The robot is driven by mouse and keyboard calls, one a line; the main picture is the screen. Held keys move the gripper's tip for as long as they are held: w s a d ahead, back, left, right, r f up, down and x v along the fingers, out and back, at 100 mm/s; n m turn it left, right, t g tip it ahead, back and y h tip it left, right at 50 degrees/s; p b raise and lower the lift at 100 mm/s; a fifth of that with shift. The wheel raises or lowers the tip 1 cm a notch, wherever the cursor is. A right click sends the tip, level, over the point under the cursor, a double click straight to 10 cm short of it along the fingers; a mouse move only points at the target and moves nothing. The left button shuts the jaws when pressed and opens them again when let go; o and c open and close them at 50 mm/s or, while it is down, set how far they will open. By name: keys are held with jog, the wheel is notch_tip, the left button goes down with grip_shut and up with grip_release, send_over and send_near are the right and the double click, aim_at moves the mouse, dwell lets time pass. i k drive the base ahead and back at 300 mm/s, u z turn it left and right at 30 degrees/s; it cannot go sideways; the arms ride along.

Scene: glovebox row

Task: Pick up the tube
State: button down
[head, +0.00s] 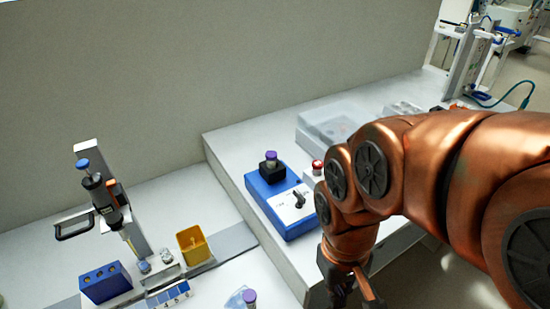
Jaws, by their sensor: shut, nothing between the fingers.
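A purple-capped tube (271,157) stands upright in the black cup on top of a blue mixer (275,203). A second purple-capped tube (249,297) shows at the bottom edge, partly cut off. A red-capped item (317,167) is just right of the mixer, partly hidden by my arm. I cannot tell which tube is meant. My gripper (352,299) is low in the view, right of and below the mixer, apart from the tubes. It is shut and empty, and its tips are partly cut off by the frame's bottom edge.
A clear lidded box (331,123) sits behind the mixer on the raised white bench (232,150). On the lower bench are a pipette on a stand (105,200), a blue rack (105,284) and a yellow container (193,246). My arm fills the right side.

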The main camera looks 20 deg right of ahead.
aim_at(270, 156)
jog(key=u, duration=0.05)
jog(key=k, duration=0.5)
jog(key=u, duration=3.65)
jog(key=k, duration=1.4)
jog(key=z, duration=0.85)
